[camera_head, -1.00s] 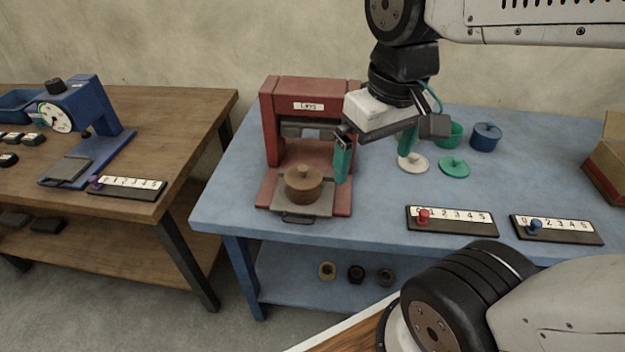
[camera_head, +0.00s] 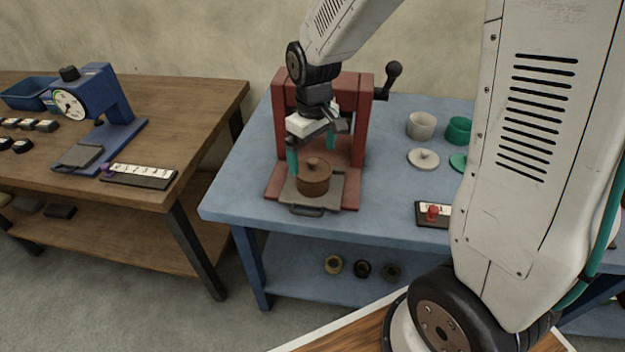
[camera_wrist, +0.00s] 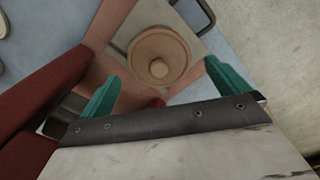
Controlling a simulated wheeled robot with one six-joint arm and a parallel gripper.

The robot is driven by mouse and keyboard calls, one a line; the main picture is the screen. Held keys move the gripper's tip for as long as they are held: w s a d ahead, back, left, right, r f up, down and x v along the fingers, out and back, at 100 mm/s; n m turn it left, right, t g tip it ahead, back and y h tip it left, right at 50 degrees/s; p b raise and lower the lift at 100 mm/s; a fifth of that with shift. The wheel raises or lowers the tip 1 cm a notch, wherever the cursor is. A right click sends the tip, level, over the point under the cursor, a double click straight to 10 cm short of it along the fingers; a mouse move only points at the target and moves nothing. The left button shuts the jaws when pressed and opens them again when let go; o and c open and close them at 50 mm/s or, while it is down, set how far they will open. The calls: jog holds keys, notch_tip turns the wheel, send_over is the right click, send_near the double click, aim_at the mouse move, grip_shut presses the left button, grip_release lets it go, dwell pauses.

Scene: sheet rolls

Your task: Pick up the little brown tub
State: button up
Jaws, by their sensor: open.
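The little brown tub (camera_head: 313,180) has a lid with a round knob. It stands upright on a grey plate (camera_head: 334,201) at the foot of the red press (camera_head: 362,130) on the blue table. My gripper (camera_head: 311,158) is open and empty, its green fingers just above and behind the tub, in front of the press. In the wrist view the tub (camera_wrist: 159,58) shows from above, beyond the two spread fingertips (camera_wrist: 164,82). I see no contact between the fingers and the tub. The press's upper middle is partly hidden by my arm.
The press frame stands close behind my gripper, with a black-knobbed lever (camera_head: 391,75) at its right. A pale cup (camera_head: 422,125), a pale lid (camera_head: 423,158) and a green cup (camera_head: 459,130) lie to the right. A numbered slider (camera_head: 433,213) is near the front edge.

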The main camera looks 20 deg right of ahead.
aim_at(313, 168)
notch_tip(313, 168, down, 6)
jog(key=shift+f, duration=0.15)
jog(key=c, duration=0.9)
